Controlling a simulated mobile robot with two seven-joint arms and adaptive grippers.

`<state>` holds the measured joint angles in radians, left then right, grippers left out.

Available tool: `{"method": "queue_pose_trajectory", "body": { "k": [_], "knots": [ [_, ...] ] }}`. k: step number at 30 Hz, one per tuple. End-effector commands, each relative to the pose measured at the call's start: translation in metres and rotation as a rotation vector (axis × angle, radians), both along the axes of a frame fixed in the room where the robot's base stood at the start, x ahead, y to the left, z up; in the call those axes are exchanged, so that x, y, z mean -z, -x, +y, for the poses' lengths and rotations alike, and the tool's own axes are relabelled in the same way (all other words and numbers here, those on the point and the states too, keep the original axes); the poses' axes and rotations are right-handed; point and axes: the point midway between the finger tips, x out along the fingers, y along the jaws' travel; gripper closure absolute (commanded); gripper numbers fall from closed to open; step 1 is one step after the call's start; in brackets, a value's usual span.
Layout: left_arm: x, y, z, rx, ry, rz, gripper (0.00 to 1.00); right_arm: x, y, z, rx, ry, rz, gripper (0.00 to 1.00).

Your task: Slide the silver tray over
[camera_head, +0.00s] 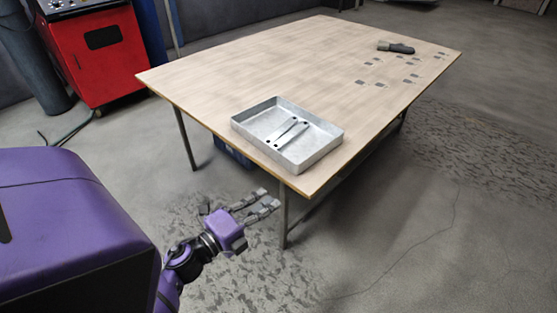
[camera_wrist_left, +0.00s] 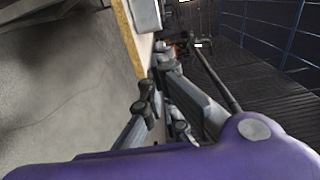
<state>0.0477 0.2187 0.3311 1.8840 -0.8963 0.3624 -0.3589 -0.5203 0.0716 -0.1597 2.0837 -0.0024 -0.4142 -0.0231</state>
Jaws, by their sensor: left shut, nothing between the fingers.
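The silver tray (camera_head: 322,158) is a shallow rectangular metal tray. It sits at the near corner of the wooden table (camera_head: 215,85), close to the table's edge, with a few flat metal brackets (camera_head: 287,132) inside. Part of a pale grey object, likely the tray (camera_wrist_left: 146,14), shows at the top of the left wrist view. My left gripper (camera_head: 268,201) is shut and empty. It is off the table, in front of the near corner, and apart from the tray. Its fingers (camera_wrist_left: 164,72) also show in the left wrist view. My right gripper is not in view.
The middle and left of the tabletop are clear. A blue crate (camera_head: 233,153) is under the table. A red cabinet (camera_head: 100,55) stands at the back left.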

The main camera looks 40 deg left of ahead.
Motion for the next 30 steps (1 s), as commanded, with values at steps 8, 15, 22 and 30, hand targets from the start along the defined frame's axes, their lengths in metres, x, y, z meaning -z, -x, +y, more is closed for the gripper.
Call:
{"method": "queue_pose_trajectory", "body": {
  "k": [8, 15, 22, 30],
  "knots": [
    [-0.003, -0.056, -0.007, 0.001, 0.001, -0.004, 1.00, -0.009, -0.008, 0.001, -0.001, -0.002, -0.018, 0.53],
    [-0.001, -0.100, -0.002, -0.003, 0.001, 0.000, 1.00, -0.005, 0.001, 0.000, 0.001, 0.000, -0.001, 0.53],
    [0.000, -0.118, 0.013, -0.002, 0.002, 0.000, 1.00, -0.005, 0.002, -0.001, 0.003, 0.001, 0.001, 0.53],
    [0.000, -0.121, 0.015, -0.002, 0.004, 0.000, 1.00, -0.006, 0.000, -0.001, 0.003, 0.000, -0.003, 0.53]
  ]
}}
